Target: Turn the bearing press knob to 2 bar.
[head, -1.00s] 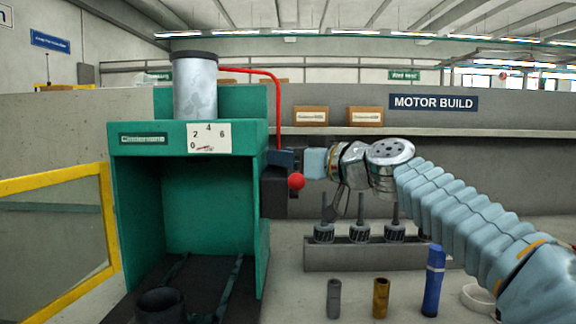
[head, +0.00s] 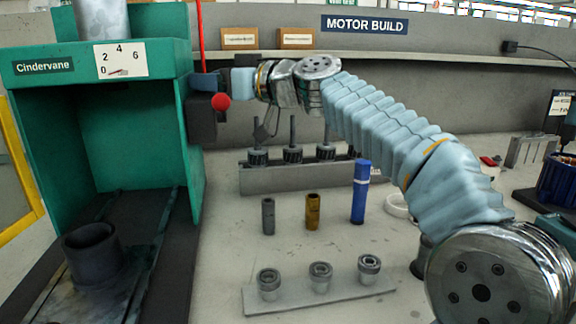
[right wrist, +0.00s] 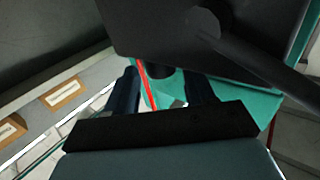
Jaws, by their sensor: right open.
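The green bearing press (head: 190,135) stands at the left in the head view. Its white gauge (head: 120,60) reads 0, 2, 4, 6; a small red needle sits low on it, its exact reading too small to tell. My right gripper (head: 205,82) is at the press's right side, above the red ball (head: 221,102) and beside a dark box (head: 200,122). In the right wrist view the gripper (right wrist: 163,82) is open, its two dark fingers apart. A dark round part, seemingly the knob (right wrist: 165,74), shows between them; contact cannot be told. My left gripper is not in view.
A red pipe (head: 201,40) rises behind the gripper. A rack (head: 300,178) with several rotors, loose cylinders, a blue tube (head: 360,192) and a bearing strip (head: 325,298) occupy the bench. A black cup (head: 92,252) stands in the press. Two cartons sit on the back shelf.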

